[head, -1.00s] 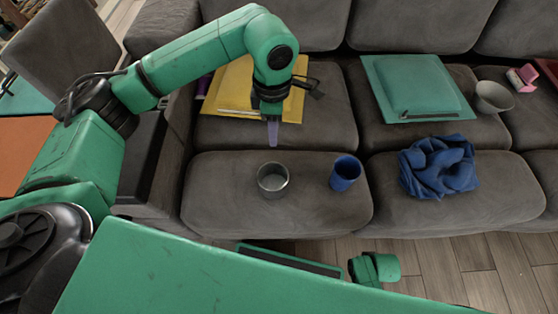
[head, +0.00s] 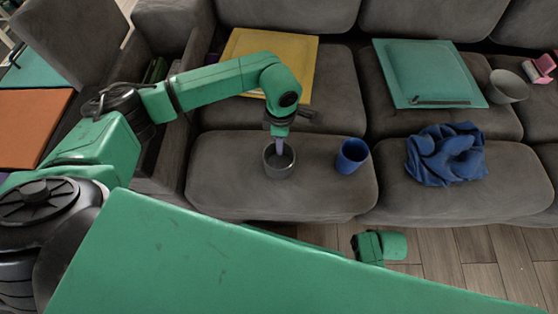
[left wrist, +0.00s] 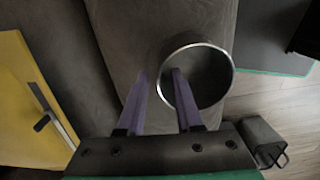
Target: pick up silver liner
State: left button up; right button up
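The silver liner (head: 279,170) is an open, round metallic cup standing upright on the front of the grey sofa seat. It also shows from above in the left wrist view, where its bright rim (left wrist: 231,82) frames a dark inside. My left gripper (head: 280,147) points down at it, and its purple fingers (left wrist: 160,71) are apart with nothing between them but part of the rim's left side. One finger overlaps the liner's opening and the other lies left of it outside. I cannot tell whether either finger touches the wall.
A blue cup (head: 352,156) stands close to the right of the liner. A crumpled blue cloth (head: 446,154) lies further right. The seat's front edge drops to a wooden floor.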

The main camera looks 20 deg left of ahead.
pick_arm(q)
grip_shut()
dwell(1.2)
